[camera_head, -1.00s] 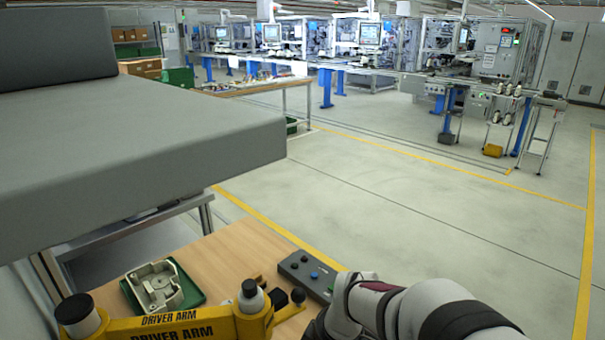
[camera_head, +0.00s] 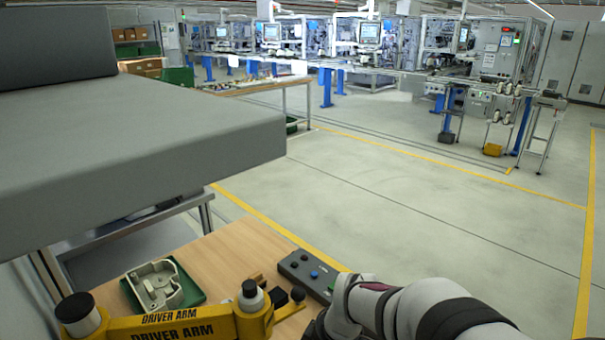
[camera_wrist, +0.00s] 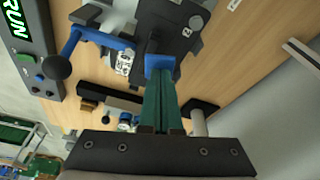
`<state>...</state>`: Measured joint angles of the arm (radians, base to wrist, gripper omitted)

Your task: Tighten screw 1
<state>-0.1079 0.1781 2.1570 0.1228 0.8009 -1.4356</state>
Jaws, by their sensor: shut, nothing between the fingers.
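In the wrist view my gripper (camera_wrist: 161,80) is shut, its long green fingers together, with a blue piece at their far end. It points over a dark fixture (camera_wrist: 176,30) on the wooden bench; I cannot tell whether it touches anything. A blue lever (camera_wrist: 95,36) with a black ball knob (camera_wrist: 57,67) lies to the left of the fingers. In the head view a yellow driver arm (camera_head: 165,326) crosses the bottom, and a pale metal housing (camera_head: 153,287) sits in a green tray (camera_head: 190,287). I cannot make out screw 1 in either view.
A dark control box (camera_head: 308,272) with a blue button stands on the bench (camera_head: 240,250); its green RUN display (camera_wrist: 17,22) shows in the wrist view. A large grey slab (camera_head: 140,150) overhangs the left. Open floor lies beyond the bench.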

